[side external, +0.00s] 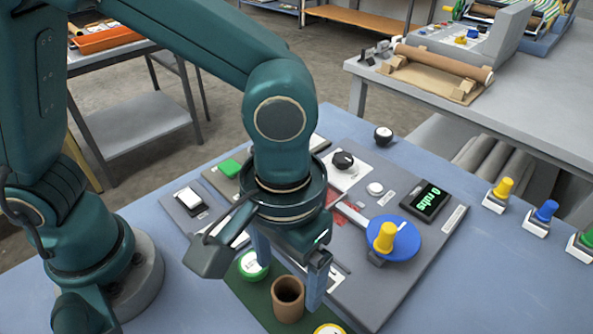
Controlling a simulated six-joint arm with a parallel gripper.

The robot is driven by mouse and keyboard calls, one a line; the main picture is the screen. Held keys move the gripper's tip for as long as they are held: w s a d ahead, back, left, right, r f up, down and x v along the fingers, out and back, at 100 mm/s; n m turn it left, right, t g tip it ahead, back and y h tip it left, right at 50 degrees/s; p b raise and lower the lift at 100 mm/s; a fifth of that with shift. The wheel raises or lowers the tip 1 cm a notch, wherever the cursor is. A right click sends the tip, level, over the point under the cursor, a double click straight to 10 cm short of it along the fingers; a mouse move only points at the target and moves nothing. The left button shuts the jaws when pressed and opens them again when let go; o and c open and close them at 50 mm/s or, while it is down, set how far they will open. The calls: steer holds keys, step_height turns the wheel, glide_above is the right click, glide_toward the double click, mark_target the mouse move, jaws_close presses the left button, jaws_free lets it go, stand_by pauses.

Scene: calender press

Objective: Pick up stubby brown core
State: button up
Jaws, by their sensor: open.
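The stubby brown core (288,300) is a short hollow tube. It stands upright on a dark green mat (249,302) near the front of the blue table. My gripper (289,272) points down with its fingers spread, one to the left and one to the right of the core's top in this view. The fingers are open and empty. From this one view I cannot tell whether the core is between them or how far above the table the fingertips are.
A round green-rimmed white item (252,265) is on the mat close to the left finger. A yellow-rimmed one (329,330) is at the bottom edge. A grey control panel (400,275) with a blue disc and yellow knob (385,238) lies behind and right.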

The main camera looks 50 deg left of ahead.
mark_target(288, 289)
steer(key=shift+f, duration=2.35)
jaws_close()
steer(key=shift+r, duration=0.15)
